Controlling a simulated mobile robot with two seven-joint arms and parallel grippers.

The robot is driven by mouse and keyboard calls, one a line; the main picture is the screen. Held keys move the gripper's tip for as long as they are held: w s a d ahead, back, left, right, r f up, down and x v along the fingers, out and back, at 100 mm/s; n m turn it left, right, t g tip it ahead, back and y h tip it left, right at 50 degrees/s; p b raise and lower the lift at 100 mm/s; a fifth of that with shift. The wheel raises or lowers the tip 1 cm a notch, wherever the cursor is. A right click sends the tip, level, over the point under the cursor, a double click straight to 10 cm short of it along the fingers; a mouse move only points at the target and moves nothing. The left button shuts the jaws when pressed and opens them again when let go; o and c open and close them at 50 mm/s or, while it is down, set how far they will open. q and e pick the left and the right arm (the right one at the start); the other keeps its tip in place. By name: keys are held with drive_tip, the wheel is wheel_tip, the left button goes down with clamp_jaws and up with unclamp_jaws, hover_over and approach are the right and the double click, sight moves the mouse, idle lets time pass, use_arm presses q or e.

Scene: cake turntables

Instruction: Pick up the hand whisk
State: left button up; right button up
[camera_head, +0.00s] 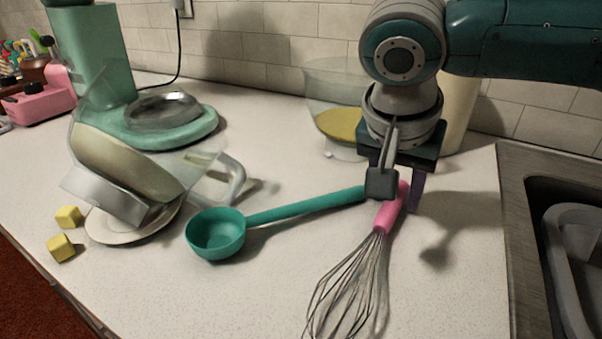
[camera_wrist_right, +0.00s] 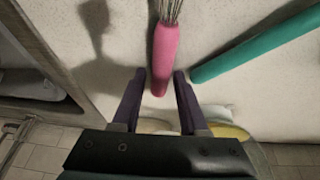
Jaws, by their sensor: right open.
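The hand whisk lies on the white counter, its pink handle (camera_head: 391,211) pointing away and its wire loops (camera_head: 350,290) toward the front. My right gripper (camera_head: 398,192) points down at the handle's end. In the right wrist view, my right gripper (camera_wrist_right: 160,74) is open, and the end of the pink handle (camera_wrist_right: 165,52) shows between its two purple fingertips. Whether the fingers touch the handle cannot be told. In the head view the gripper hides part of the handle. My left gripper is not in view.
A green ladle (camera_head: 217,234) lies left of the whisk, its handle (camera_head: 305,206) reaching close to my right gripper. A sink (camera_head: 525,215) is at the right. A clear bowl (camera_head: 330,83) stands behind.

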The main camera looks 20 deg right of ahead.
idle(0.5)
clamp_jaws()
idle(0.3)
